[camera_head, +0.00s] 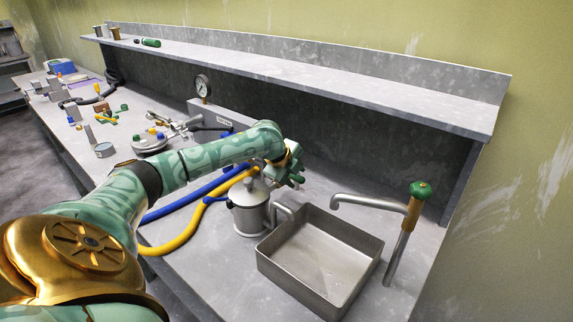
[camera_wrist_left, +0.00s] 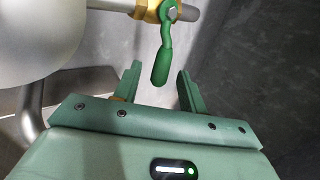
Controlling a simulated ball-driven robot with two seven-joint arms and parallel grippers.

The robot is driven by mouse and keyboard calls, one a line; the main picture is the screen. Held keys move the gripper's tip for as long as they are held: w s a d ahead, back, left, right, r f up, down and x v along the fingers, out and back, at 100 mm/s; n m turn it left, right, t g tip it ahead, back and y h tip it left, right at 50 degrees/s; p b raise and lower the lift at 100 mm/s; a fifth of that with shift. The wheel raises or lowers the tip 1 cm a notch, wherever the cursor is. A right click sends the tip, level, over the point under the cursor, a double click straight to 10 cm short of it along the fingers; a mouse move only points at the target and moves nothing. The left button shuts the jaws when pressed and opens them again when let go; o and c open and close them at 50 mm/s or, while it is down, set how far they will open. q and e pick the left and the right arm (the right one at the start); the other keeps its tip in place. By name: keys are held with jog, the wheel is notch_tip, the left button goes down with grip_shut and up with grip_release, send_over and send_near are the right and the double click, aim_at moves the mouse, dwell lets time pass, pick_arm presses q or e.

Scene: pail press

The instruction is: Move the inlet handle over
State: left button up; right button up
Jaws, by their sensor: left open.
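The inlet handle is a green lever (camera_wrist_left: 161,66) on a brass valve body (camera_wrist_left: 146,11) with a grey pipe, at the top of the left wrist view. It hangs down from its pivot. My left gripper (camera_wrist_left: 160,70) is open, its two green fingers on either side of the lever's lower end in that view. I see no finger closed on it. In the head view my left gripper (camera_head: 297,179) is above and right of the grey metal pail (camera_head: 249,212) and seems to cover the handle there. My right gripper is not in view.
A steel sink (camera_head: 318,262) and a tap with a green knob (camera_head: 420,190) are at the right. Blue (camera_head: 185,207) and yellow (camera_head: 178,241) hoses run by the pail. A pressure gauge (camera_head: 202,86) stands behind, under a long shelf (camera_head: 330,75). Loose small parts lie farther left.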

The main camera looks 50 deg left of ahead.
pick_arm(q)
jog(key=p+v, duration=0.4)
jog(key=v, duration=1.1)
jog(key=shift+s+r, duration=0.15)
jog(key=shift+r, duration=0.15)
jog(key=shift+d, duration=0.1)
